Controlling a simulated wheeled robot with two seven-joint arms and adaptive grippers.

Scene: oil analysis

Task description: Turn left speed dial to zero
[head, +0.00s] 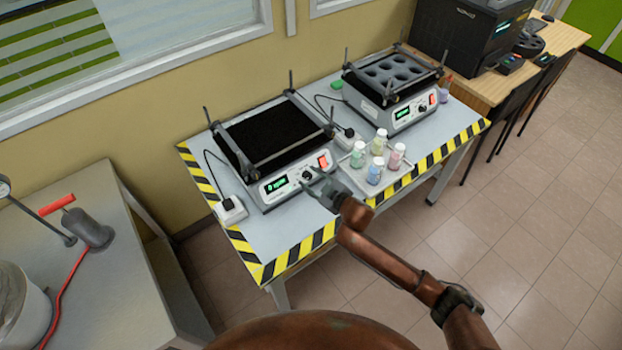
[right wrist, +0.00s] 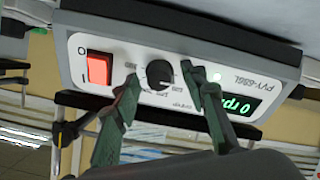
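The left shaker (head: 275,135) is a grey box with a black platform. Its front panel has a green display (head: 276,185), a black speed dial (head: 307,175) and a red switch (head: 323,161). The display appears to read 0 rpm. In the right wrist view, which shows the panel upside down, the dial (right wrist: 160,74) lies between the two fingertips of my right gripper (right wrist: 160,78). The fingers are open, with gaps showing on both sides of the dial. In the head view, my right gripper (head: 322,184) is just in front of the panel. My left gripper is not in view.
A second shaker (head: 402,115) stands to the right on the striped table (head: 215,165). A tray (head: 392,180) with several capped bottles is close to the right of my right gripper. A white power box (head: 230,212) sits at the left.

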